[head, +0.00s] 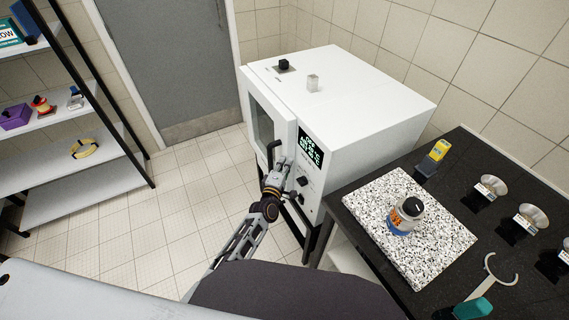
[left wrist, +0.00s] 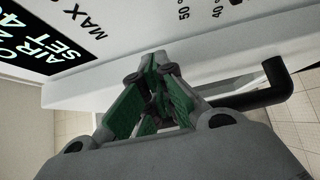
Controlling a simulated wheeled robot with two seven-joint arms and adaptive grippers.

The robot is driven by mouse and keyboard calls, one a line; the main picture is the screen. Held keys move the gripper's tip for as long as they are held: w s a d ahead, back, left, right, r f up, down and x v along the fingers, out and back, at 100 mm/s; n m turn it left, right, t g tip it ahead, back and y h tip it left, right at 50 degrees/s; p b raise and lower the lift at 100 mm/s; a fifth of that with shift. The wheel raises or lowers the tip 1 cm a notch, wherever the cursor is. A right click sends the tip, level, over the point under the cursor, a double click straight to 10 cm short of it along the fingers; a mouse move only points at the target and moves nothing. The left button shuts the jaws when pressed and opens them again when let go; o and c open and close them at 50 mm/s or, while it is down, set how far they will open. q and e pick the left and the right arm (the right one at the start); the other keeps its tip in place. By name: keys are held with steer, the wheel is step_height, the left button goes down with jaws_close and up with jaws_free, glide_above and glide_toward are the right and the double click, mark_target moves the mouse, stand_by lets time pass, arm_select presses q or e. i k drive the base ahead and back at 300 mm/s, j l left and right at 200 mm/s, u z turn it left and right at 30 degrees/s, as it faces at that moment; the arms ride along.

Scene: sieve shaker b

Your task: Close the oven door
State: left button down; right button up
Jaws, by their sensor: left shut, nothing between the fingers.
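The white oven (head: 370,112) stands on a dark stand at the tiled wall. Its door (head: 262,112), with a dark window, is on the left part of the front; it looks shut or nearly so, and I cannot tell whether a small gap remains. The black door handle (head: 271,152) also shows in the left wrist view (left wrist: 262,92). My left gripper (head: 283,166) is shut and empty at the door's handle-side edge, beside the handle. In the left wrist view, its fingertips (left wrist: 152,62) overlap the white door edge; contact is unclear. My right gripper is out of view.
The oven's lit display (head: 311,148) and knobs are right of the door. A black bench (head: 345,212) with a speckled slab (head: 440,255), a jar (head: 405,215) and several small dishes is at right. Shelves (head: 85,195) stand at left. The floor between is clear.

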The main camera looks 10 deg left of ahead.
mark_target(254, 89)
steer(key=k+j, duration=0.1)
steer(key=j, duration=0.35)
steer(key=k+j, duration=0.1)
steer(key=j, duration=0.4)
steer(key=k+j, duration=0.1)
steer(key=j, duration=0.35)
